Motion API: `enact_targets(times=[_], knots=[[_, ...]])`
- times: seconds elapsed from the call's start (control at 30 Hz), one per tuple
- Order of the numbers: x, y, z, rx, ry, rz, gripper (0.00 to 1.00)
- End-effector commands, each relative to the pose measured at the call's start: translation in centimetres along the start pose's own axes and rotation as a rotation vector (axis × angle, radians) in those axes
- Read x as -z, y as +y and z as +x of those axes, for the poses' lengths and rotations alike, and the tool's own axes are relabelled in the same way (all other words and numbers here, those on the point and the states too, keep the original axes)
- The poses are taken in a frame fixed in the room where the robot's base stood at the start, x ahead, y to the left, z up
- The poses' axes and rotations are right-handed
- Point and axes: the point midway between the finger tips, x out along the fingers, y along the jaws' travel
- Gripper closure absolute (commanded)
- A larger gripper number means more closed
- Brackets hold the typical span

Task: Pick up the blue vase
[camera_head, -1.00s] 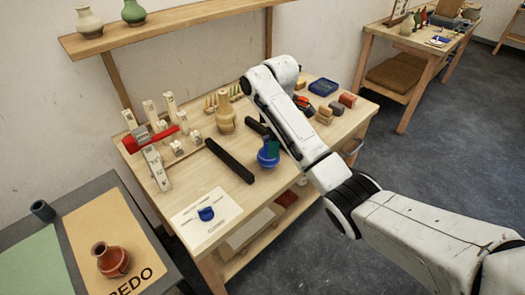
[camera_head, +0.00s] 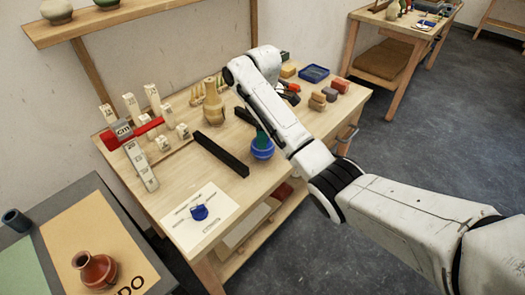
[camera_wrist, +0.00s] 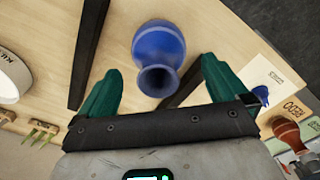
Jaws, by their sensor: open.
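The blue vase (camera_head: 262,147) stands on the wooden workbench near its front edge in the head view. In the wrist view the blue vase (camera_wrist: 158,55) shows its round body and open mouth, with the mouth facing my gripper. My gripper (camera_wrist: 158,80) is open, with one green finger on each side of the vase's neck and visible gaps between. In the head view a green finger of my gripper (camera_head: 262,137) shows at the top of the vase, and my arm hides part of the gripper.
A long black bar (camera_head: 221,153) lies left of the vase. A tan wooden vase (camera_head: 213,101) stands behind it. A white sheet (camera_head: 185,222) with a blue shape lies at the bench's front left. A red-brown vase (camera_head: 95,270) stands on the separate low table.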

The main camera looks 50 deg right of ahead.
Motion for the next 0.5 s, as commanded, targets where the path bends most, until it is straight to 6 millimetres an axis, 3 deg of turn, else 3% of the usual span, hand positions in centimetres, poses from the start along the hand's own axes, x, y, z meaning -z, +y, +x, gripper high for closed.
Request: enact_targets(times=[0.3, 0.5], knots=[[-0.2, 0.1, 3.9, 0.004, -0.002, 0.001, 0.0], [-0.1, 0.2, 5.0, 0.0, 0.0, 0.0, 0.0]])
